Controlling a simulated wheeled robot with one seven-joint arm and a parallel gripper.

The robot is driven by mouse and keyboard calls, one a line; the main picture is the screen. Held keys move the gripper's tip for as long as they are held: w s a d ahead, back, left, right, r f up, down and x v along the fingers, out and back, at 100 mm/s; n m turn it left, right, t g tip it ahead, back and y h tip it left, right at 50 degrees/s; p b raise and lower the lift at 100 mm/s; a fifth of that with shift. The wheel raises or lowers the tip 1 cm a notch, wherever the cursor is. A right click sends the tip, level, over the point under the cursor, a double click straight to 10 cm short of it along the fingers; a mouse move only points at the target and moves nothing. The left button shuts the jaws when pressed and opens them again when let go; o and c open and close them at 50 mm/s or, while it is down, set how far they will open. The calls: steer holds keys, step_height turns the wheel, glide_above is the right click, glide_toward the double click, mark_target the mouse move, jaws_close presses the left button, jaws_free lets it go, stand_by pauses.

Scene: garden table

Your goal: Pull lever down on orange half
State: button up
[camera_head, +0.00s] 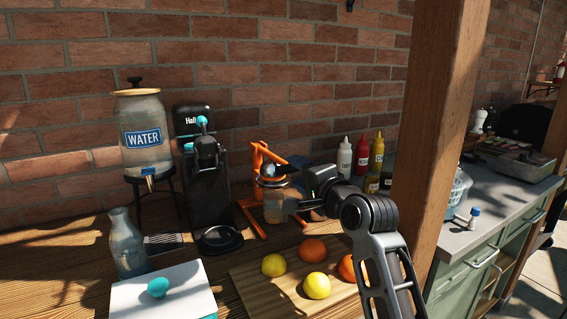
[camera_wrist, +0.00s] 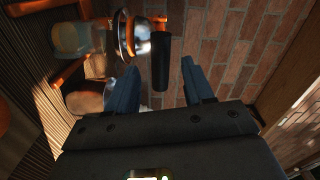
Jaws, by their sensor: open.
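The orange juicer press (camera_head: 258,160) stands on the wooden table against the brick wall, partly hidden by my arm. In the wrist view, its dark lever handle (camera_wrist: 161,62) hangs between my two blue fingertips, beside a shiny metal press part (camera_wrist: 137,36). My gripper (camera_head: 300,164) is open at the press; it also shows in the wrist view (camera_wrist: 160,72), with gaps visible on both sides of the handle. A clear container (camera_head: 275,207) with pale orange contents sits at the press. I cannot make out an orange half in either view.
A cutting board (camera_head: 252,292) with lemons (camera_head: 316,285) and oranges (camera_head: 313,250) lies in front. A black machine (camera_head: 205,180), water dispenser (camera_head: 143,135) and bottle (camera_head: 127,245) stand left. Sauce bottles (camera_head: 361,155) stand behind my arm; a wooden post (camera_head: 437,120) rises to its right.

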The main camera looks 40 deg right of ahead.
mark_target(287, 165)
steer(key=x, duration=0.6)
steer(key=shift+w+d+p, duration=0.1)
steer(key=shift+p, duration=0.25)
jaws_close()
